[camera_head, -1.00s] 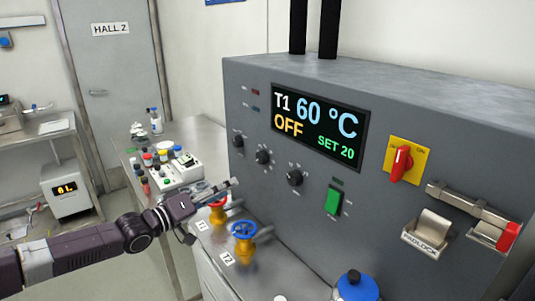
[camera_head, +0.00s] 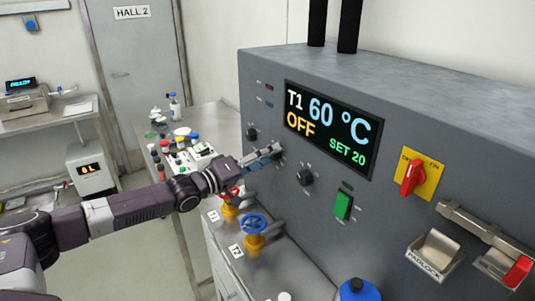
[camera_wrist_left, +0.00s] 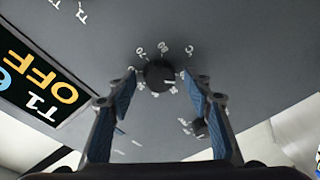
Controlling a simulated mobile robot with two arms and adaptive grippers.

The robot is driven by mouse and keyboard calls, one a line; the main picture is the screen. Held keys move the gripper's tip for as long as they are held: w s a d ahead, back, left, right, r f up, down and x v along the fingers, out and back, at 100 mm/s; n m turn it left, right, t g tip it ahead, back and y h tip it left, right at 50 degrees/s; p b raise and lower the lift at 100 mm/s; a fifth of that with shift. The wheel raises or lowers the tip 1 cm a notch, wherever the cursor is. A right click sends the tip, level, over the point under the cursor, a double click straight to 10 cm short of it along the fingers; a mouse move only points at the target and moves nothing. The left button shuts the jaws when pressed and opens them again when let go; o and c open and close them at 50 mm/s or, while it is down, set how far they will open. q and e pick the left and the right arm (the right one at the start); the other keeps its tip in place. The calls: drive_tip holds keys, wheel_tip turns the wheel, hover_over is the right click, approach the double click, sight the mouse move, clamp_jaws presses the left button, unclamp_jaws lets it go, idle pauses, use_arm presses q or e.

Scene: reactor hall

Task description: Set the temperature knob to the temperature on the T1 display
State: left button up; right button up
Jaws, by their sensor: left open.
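The T1 display (camera_head: 328,130) on the grey panel reads "T1 60 °C", "OFF" and "SET 20"; part of it shows upside down in the left wrist view (camera_wrist_left: 40,85). My left gripper (camera_head: 275,152) is at the panel, below and left of the display. In the left wrist view, its open fingers (camera_wrist_left: 160,90) stand either side of a round black knob (camera_wrist_left: 160,75) with number marks around it, too small to read surely. A gap shows between knob and fingers. In the head view the gripper largely hides this knob.
Other black knobs are at the upper left (camera_head: 252,133) and lower right (camera_head: 305,177) of the gripper. A green switch (camera_head: 343,206) and a red rotary switch (camera_head: 412,178) are further right. A red valve (camera_head: 230,195) and a blue valve (camera_head: 254,224) are close below my arm.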

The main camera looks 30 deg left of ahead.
use_arm(q)
drive_tip(key=shift+a, duration=0.1)
drive_tip(key=c, duration=1.1)
drive_tip(key=shift+c, duration=0.2)
